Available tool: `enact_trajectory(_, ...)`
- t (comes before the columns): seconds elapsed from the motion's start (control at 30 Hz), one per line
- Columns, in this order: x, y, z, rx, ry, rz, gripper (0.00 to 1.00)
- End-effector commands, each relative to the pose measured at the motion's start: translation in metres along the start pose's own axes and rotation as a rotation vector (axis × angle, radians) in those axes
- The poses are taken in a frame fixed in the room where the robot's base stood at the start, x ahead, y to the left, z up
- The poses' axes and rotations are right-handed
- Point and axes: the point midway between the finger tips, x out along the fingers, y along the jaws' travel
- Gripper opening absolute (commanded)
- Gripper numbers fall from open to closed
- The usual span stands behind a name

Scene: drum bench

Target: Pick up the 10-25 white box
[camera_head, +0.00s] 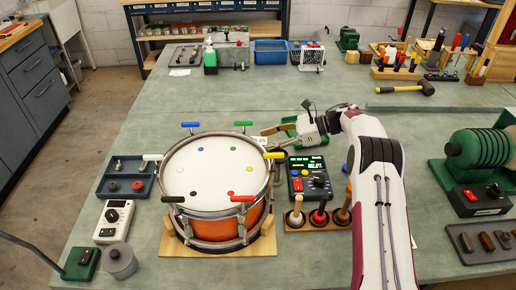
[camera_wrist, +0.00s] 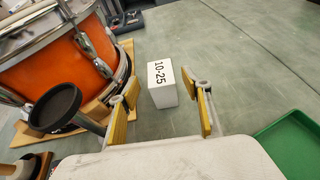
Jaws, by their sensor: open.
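The white box (camera_wrist: 162,96), labelled 10-25 in black, stands on the grey-green bench in the wrist view. My gripper (camera_wrist: 161,88) is open, with one yellow-padded finger left of the box and one right of it. A gap of bench shows between the box and each finger, and I cannot tell how far above or short of it the fingertips are.
The drum (camera_head: 215,170) with its orange shell stands on a wooden base left of the box. A control unit (camera_head: 309,178) and a rack of knobbed tools (camera_head: 318,222) are nearby. A green tray (camera_wrist: 290,145) lies right in the wrist view.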

Motion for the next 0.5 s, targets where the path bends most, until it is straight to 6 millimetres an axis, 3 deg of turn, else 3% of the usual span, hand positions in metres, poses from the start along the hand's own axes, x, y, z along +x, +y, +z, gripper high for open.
enact_trajectory(0.23, 0.026, -0.001, -0.001, 0.0, 0.001, 0.002, 0.49)
enact_trajectory(0.5, 0.031, -0.001, -0.001, 0.0, 0.0, 0.001, 0.49)
